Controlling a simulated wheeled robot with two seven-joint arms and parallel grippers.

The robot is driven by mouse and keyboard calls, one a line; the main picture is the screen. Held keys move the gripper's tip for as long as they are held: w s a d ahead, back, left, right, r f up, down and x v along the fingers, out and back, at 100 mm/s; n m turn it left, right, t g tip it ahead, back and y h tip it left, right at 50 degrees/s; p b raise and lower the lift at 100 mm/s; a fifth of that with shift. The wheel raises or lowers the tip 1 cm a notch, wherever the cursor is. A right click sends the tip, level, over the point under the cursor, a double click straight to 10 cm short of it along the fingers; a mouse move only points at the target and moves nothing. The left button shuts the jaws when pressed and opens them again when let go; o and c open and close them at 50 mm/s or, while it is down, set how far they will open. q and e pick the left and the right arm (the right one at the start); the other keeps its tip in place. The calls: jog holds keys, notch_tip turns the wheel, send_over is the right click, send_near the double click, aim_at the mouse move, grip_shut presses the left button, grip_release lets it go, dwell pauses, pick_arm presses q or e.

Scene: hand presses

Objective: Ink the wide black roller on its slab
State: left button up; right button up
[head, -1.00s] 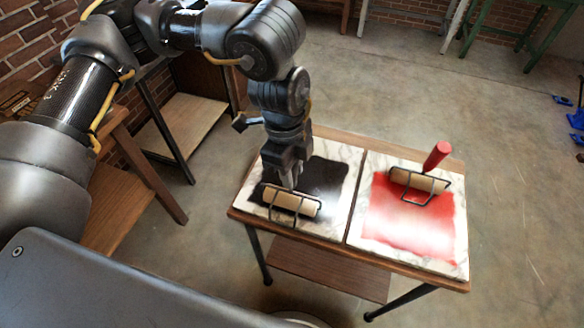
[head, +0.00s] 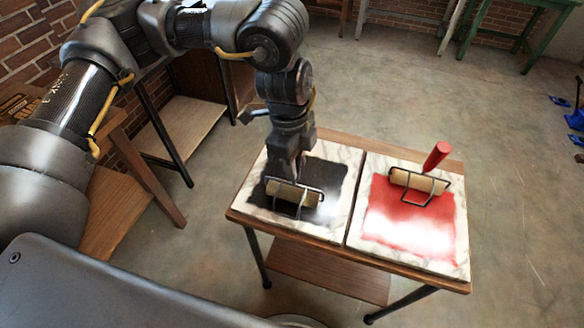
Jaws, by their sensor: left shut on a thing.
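The wide roller (head: 294,193) has a tan cylinder in a dark wire frame and is on the black-inked slab (head: 335,211). The slab is pale marble with a black ink patch on it. My left gripper (head: 287,175) points down and is shut on the roller's handle, which is mostly hidden by the fingers. The roller's cylinder still looks tan; I cannot tell whether it touches the ink. My right gripper is not in view.
A second roller with a red handle (head: 436,156) rests on the red-inked slab (head: 451,262) to the right. Both slabs lie on a small wooden table (head: 330,252). A wooden bench (head: 120,205) stands at the left. Open floor lies behind.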

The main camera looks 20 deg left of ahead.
pick_arm(q)
jog(key=shift+w+f, duration=0.1)
jog(key=shift+w, duration=0.25)
jog(key=shift+w+d, duration=0.15)
jog(key=shift+w, duration=1.9)
jog(key=shift+w+d+r+p, duration=0.15)
jog(key=shift+w+p, duration=0.25)
jog(key=shift+w, duration=1.5)
